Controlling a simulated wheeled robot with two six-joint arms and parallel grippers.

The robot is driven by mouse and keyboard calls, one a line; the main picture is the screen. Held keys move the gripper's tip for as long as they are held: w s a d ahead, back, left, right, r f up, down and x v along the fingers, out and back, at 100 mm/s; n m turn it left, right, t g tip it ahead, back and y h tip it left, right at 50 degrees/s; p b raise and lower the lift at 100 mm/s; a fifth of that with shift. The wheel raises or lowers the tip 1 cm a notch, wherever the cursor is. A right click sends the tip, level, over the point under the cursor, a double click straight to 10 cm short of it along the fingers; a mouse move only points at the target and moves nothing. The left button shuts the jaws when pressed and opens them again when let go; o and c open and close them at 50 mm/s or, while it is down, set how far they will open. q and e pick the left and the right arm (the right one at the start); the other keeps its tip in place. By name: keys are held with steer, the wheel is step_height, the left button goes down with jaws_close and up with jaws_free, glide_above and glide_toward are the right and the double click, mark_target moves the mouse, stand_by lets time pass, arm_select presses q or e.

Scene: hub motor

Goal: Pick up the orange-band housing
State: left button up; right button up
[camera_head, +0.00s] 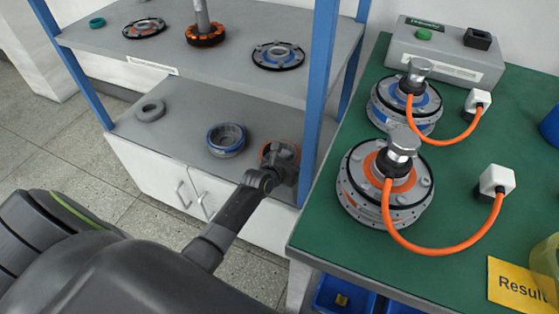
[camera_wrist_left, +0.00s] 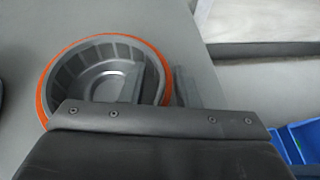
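The orange-band housing (camera_head: 283,149) sits on the lower grey shelf, close to the blue front post, partly hidden by my left gripper (camera_head: 279,168). In the left wrist view the housing (camera_wrist_left: 72,70) is an open dark-grey cup with an orange rim. My left gripper (camera_wrist_left: 160,88) straddles its right wall, with one finger inside the cup and the other just outside the rim. The fingers are apart, with a gap showing between the inner finger and the wall. My right gripper is not in view.
A blue-band housing (camera_head: 226,140) and a grey ring (camera_head: 150,110) lie left on the same shelf. The upper shelf (camera_head: 245,25) overhangs behind. The green bench (camera_head: 460,190) with two cabled motor assemblies stands right, beyond the blue post (camera_head: 319,100).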

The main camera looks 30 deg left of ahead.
arm_select(q)
jaws_close()
stand_by(1.2)
steer(key=shift+r, duration=0.1)
